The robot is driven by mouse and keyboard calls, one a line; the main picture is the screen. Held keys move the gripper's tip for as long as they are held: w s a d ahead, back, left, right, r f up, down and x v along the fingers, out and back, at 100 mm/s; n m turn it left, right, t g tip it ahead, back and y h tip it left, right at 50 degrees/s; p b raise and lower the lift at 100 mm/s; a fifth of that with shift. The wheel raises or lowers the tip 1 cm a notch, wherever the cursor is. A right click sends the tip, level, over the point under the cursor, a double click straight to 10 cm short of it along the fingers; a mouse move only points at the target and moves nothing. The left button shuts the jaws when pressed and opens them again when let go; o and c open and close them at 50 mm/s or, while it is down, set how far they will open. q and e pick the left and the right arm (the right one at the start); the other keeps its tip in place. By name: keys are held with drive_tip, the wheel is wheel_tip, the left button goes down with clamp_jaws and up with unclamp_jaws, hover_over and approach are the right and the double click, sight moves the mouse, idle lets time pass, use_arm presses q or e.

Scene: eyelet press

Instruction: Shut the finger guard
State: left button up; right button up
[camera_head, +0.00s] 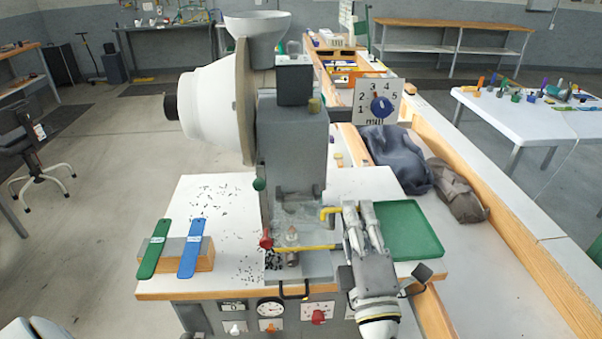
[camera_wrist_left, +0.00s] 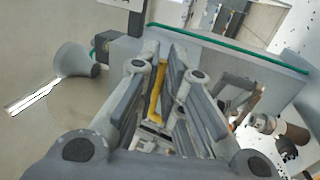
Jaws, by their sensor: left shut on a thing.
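The eyelet press (camera_head: 292,140) stands on the white bench, with its working area low at its front. The finger guard (camera_head: 300,248) shows as a yellow bar across that area, with a clear part behind it. A yellow bent piece (camera_head: 329,212) sticks out on its right side. My left gripper (camera_head: 358,206) is at the right of the press, beside this piece, fingers pointing away from me. In the left wrist view the gripper (camera_wrist_left: 165,75) is shut on a yellow bar (camera_wrist_left: 157,92) between its fingers. The fingers partly hide the grip. My right gripper is not in view.
A green tray (camera_head: 412,232) lies right of my left gripper. A green strip (camera_head: 153,250) and a blue strip (camera_head: 191,247) rest on a wooden block at the left. Small dark bits are scattered between block and press. A dial sign (camera_head: 378,101) stands behind.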

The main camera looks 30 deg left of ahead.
use_arm(q)
drive_tip(key=shift+f, duration=0.2)
drive_tip(key=shift+s+f+b, duration=0.15)
drive_tip(key=shift+f+b, duration=0.4)
drive_tip(key=shift+f, duration=0.35)
drive_tip(key=shift+f+b, duration=0.55)
drive_tip(key=shift+f, duration=0.45)
